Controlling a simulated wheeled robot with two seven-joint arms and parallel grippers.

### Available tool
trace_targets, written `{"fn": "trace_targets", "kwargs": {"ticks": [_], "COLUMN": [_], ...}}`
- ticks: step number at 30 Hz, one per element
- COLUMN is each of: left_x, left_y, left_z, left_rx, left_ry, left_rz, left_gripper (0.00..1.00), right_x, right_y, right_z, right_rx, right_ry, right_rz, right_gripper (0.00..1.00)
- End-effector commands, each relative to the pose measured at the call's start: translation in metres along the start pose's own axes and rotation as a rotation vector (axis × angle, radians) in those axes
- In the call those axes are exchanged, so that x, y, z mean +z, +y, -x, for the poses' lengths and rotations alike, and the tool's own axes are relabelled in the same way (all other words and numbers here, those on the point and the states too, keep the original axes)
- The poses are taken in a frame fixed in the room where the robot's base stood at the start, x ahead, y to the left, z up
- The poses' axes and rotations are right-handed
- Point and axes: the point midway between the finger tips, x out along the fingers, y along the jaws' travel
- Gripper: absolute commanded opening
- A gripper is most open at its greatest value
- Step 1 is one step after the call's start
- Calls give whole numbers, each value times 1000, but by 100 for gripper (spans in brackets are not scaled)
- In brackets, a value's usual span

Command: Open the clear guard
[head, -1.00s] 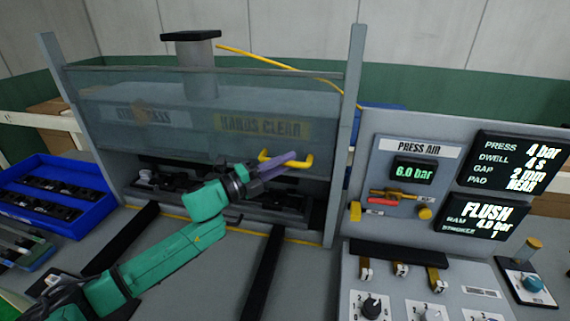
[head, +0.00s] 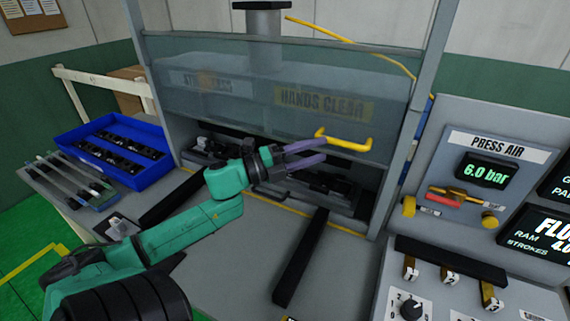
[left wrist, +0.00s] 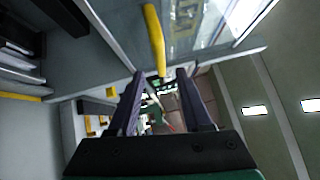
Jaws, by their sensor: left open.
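The clear guard (head: 230,95) is a see-through panel across the front of the press in the head view, lowered over its upper front, with a gap below. A yellow handle (head: 350,142) sticks out near its lower right edge. My left gripper (head: 326,149) is open and empty, its two purple fingers apart just below the handle's left end. In the left wrist view the handle (left wrist: 155,40) reaches down to the gap between the fingertips (left wrist: 160,74); I cannot tell whether they touch. The guard (left wrist: 190,25) shows behind it. My right gripper is not in view.
Dark clip fixtures (head: 338,188) sit under the guard. Two black rails (head: 302,258) run along the bench. A control panel (head: 510,120) with readouts and knobs stands at the right. A blue tray (head: 165,170) of dark parts is at the left. A grey post (head: 405,120) borders the guard.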

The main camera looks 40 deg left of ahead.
Motion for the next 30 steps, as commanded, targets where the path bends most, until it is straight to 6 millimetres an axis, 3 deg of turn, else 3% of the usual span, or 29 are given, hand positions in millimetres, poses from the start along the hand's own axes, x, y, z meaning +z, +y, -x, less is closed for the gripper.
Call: {"fn": "trace_targets", "kwargs": {"ticks": [6,10,27,30], "left_x": [0,0,0,2], "left_y": [4,2,0,-10], "left_z": [55,73,76,74], "left_rx": [4,1,1,1], "left_ry": [-3,-2,0,0], "left_rz": [1,0,-1,-1], "left_gripper": [50,50,50,50], "right_x": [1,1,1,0], "right_y": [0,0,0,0], "right_z": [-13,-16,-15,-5], "right_rx": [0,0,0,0], "right_ry": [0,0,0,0], "right_rz": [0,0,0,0], "right_gripper": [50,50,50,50]}}
